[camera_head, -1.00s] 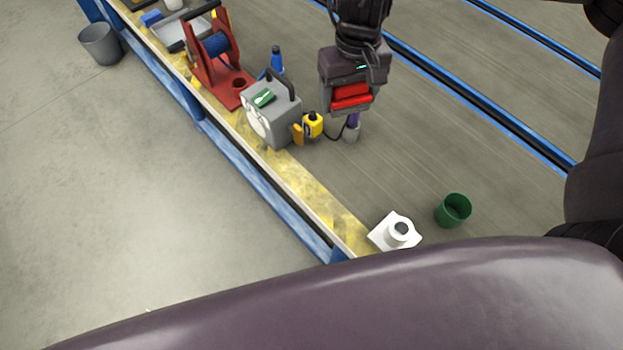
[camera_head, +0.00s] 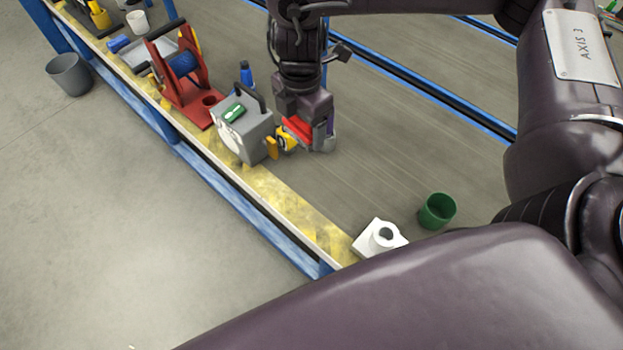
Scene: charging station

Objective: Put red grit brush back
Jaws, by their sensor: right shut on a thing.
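My right gripper (camera_head: 308,128) reaches down from the top middle, close above the bench. It is shut on a red block (camera_head: 298,129), which looks like the red grit brush; its shape and bristles are mostly hidden by the gripper. My left gripper is out of view.
A grey box with a black handle (camera_head: 243,133) and a yellow device (camera_head: 285,141) stand just left of the gripper. A red reel stand (camera_head: 190,95) and a blue bottle (camera_head: 246,73) are beyond. A green cup (camera_head: 437,211) and a white dispenser (camera_head: 378,238) are nearer. Bench space between is clear.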

